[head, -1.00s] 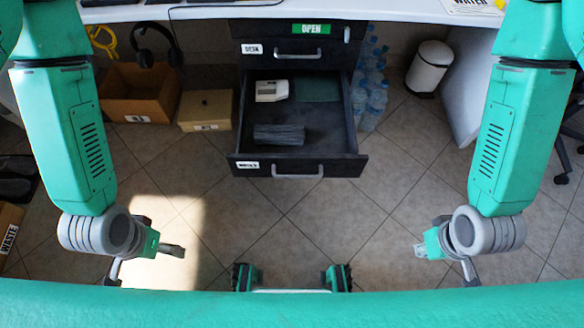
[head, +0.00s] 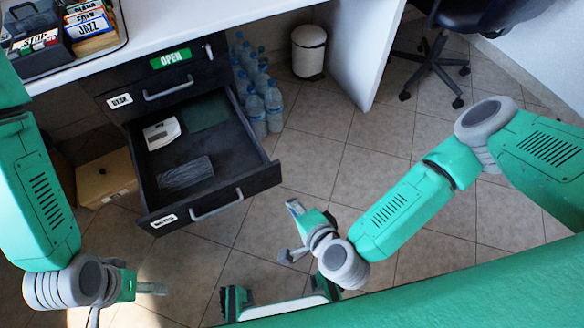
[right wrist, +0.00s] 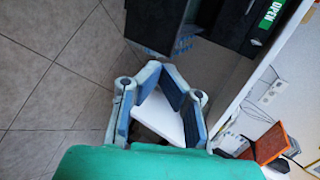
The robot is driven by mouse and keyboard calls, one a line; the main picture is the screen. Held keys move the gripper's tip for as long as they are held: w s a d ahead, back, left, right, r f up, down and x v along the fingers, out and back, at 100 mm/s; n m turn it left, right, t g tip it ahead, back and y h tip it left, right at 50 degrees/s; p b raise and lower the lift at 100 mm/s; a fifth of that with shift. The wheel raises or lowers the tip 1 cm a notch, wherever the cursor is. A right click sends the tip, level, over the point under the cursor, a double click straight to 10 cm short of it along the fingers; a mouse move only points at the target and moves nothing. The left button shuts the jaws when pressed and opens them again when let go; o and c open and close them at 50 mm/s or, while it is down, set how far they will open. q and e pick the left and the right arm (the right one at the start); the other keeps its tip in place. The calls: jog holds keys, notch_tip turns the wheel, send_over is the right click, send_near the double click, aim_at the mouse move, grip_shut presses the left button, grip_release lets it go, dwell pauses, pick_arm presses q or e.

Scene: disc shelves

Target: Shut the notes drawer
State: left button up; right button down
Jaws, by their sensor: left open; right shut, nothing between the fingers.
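The notes drawer (head: 262,183) is the lower dark drawer of the desk unit and stands pulled well out. Its front carries a grey bar handle (head: 217,206) and a small white label (head: 163,221) too blurred to read surely. Inside lie a white device (head: 161,133), a dark grey block (head: 186,172) and a dark green flat piece. My right gripper (head: 294,207) is shut and empty, to the right of the drawer front and apart from it. It also shows in the right wrist view (right wrist: 164,74). My left gripper (head: 158,288) is open and empty, low at left, below the drawer front.
The upper drawer (head: 158,88), labelled DESK with a green OPEN sign, is closed. Water bottles (head: 257,105) stand right of the unit. A cardboard box (head: 106,178) is at left, a white bin (head: 308,52) at the back. Tiled floor in front of the drawer is clear.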

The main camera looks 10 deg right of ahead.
jog(key=d, duration=0.1)
jog(key=b, duration=0.3)
send_near(271, 168)
notch_tip(271, 168, down, 3)
jog(key=shift+m, duration=0.4)
jog(key=w, duration=0.1)
jog(key=w+a+f, duration=0.1)
jog(key=w, duration=0.1)
jog(key=w+b, duration=0.1)
jog(key=shift+w+a+f, duration=0.2)
jog(key=shift+w+a, duration=0.1)
jog(key=shift+w, duration=0.1)
jog(key=shift+w+a+r, duration=0.1)
jog(key=shift+w+a, duration=0.15)
jog(key=shift+w, duration=0.25)
jog(key=shift+w+a, duration=0.1)
jog(key=shift+a, duration=0.1)
jog(key=shift+d, duration=0.1)
